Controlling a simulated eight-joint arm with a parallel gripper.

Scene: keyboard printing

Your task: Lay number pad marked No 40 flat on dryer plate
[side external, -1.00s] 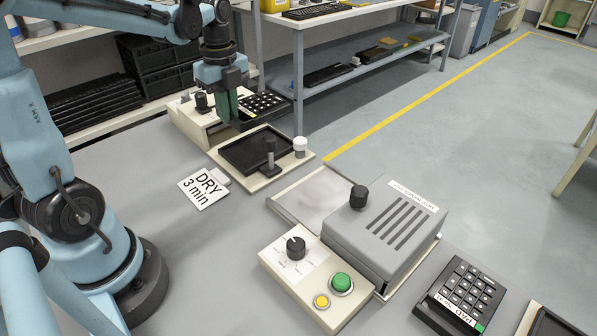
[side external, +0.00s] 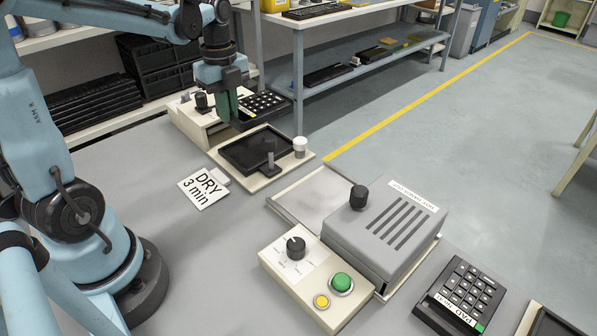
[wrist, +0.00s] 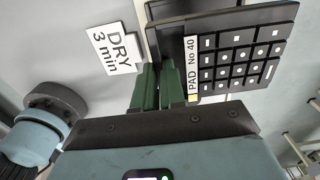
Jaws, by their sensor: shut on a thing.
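My gripper (side external: 228,106) is shut on a black number pad (side external: 264,105) by its edge, above the printing stand at the back of the bench. In the wrist view the green fingers (wrist: 157,88) close beside the pad's white label, which reads PAD No 40; the held pad (wrist: 246,58) sticks out to the right with its keys showing. The dryer plate (side external: 317,193) is a bare, pale metal sheet lying left of the grey slotted hood (side external: 383,232). The gripper and pad are well behind and left of the plate.
A black tray in a cream frame (side external: 220,157) with a small post and white-capped jar (side external: 300,147) lies between gripper and plate. A DRY 3 min card (side external: 203,188) lies nearby. A control box (side external: 306,277) stands in front; another number pad (side external: 462,296) lies at right.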

